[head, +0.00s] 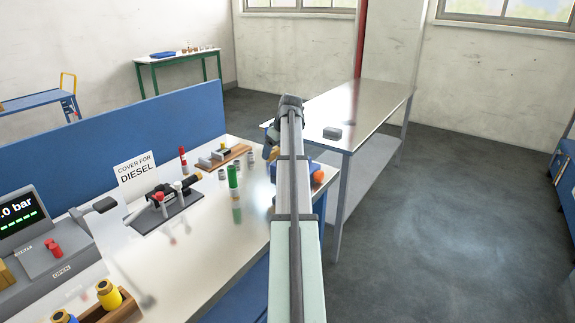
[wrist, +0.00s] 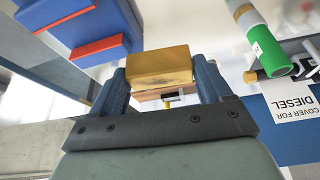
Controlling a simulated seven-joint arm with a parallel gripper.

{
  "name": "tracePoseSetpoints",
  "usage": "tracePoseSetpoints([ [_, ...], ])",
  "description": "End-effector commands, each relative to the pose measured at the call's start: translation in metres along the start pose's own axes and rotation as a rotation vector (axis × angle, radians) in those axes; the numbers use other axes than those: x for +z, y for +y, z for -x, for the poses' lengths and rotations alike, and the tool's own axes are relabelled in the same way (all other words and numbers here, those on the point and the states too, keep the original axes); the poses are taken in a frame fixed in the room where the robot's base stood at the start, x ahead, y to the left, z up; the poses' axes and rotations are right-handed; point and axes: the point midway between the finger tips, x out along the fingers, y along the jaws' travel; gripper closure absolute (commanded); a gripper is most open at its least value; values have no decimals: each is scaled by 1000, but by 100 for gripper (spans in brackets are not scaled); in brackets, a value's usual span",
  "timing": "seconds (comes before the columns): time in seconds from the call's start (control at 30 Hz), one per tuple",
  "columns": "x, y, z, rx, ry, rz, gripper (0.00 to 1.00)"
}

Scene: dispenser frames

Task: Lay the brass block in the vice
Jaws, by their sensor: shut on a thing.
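My gripper (wrist: 162,88) is shut on the brass block (wrist: 160,64), which lies across between its two blue fingers. In the head view the gripper (head: 270,143) is partly behind my arm, and a bit of the brass block (head: 274,153) shows beside it. The block is held above the bench. The blue vice with red jaw faces (wrist: 62,42) is at the upper left of the wrist view, apart from the block. In the head view the vice (head: 302,169) is mostly hidden behind my arm, near the bench's right end. I cannot see all of its gap.
On the bench (head: 235,260) stand a green cylinder (head: 233,177), a wooden tray of blocks (head: 222,157), a valve fixture (head: 170,203) and a DIESEL sign (head: 137,172). An orange ball (head: 318,177) shows at the vice. A metal table (head: 360,105) stands beyond.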

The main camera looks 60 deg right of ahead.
Motion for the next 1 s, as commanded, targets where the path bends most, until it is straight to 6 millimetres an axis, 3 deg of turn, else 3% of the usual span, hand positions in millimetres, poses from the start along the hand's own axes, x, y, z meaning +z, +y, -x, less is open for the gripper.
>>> tracePoseSetpoints([
  [0.03, 4, 24, 9, 12, 5, -22, 67],
  [0.1, 9, 49, 20, 21, 9, -45, 67],
  [0.23, 11, 88, 36, 22, 11, -63, 67],
  [0.33, 5, 103, 42, 7, 11, -42, 67],
  [0.47, -5, 108, 42, -23, 5, 14, 67],
  [0.73, 1, 100, 36, -49, -4, 98, 67],
  [0.87, 8, 100, 20, -51, -6, 100, 67],
  [0.9, 11, 100, 14, -51, -5, 100, 76],
  [1.0, 17, 99, -1, -50, -5, 99, 76],
])
